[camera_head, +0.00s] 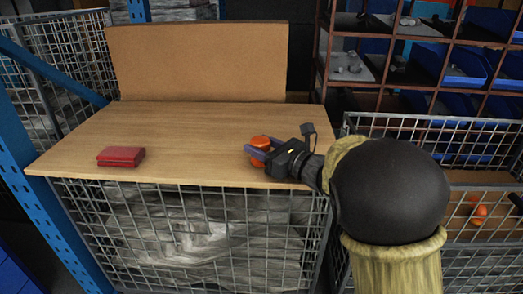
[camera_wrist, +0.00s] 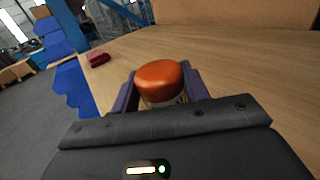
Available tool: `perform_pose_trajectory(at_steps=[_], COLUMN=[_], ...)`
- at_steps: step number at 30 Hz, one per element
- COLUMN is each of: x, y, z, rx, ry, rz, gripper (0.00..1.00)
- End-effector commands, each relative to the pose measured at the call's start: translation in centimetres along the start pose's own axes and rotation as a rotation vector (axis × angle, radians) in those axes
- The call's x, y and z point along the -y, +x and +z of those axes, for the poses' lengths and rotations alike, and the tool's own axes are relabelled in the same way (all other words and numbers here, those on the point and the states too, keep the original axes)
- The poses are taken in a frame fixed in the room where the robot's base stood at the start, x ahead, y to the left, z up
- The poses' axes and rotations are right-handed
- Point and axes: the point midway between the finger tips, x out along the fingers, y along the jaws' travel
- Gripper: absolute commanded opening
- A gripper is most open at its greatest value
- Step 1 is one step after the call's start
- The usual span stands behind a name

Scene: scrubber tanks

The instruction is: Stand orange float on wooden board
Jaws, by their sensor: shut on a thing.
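The orange float (camera_head: 259,142) is a rounded orange piece at the right part of the wooden board (camera_head: 190,125). In the wrist view the float (camera_wrist: 160,79) sits between the two purple-grey fingers. My gripper (camera_head: 258,155) is shut on it, with a finger on each side. The float is at or just above the board's surface; I cannot tell whether it touches. Its lower part is partly hidden by the fingers. The board (camera_wrist: 235,60) also stretches out behind the float in the wrist view.
A dark red wallet-like object (camera_head: 121,156) lies on the board at the left. An upright brown panel (camera_head: 197,60) stands at the back. A wire basket (camera_head: 480,220) at the right holds orange pieces (camera_head: 480,212). Shelves with blue bins (camera_head: 464,62) are behind. The board's middle is clear.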

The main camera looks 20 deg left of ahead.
Motion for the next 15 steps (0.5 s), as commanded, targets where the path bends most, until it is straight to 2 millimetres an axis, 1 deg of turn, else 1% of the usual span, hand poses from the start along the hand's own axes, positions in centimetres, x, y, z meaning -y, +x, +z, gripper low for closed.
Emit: perform_pose_trajectory(at_steps=[11,12,14,15], x=[0.05,0.05,0.04,0.01], y=[-0.01,-0.01,0.0,0.0], z=[-0.25,-0.12,-0.1,-0.1], rx=[0.002,0.001,0.001,0.001], ry=[-0.001,-0.001,-0.001,-0.001], rz=[-0.001,-0.001,-0.001,0.0], gripper=[0.23,0.53,0.65,0.67])
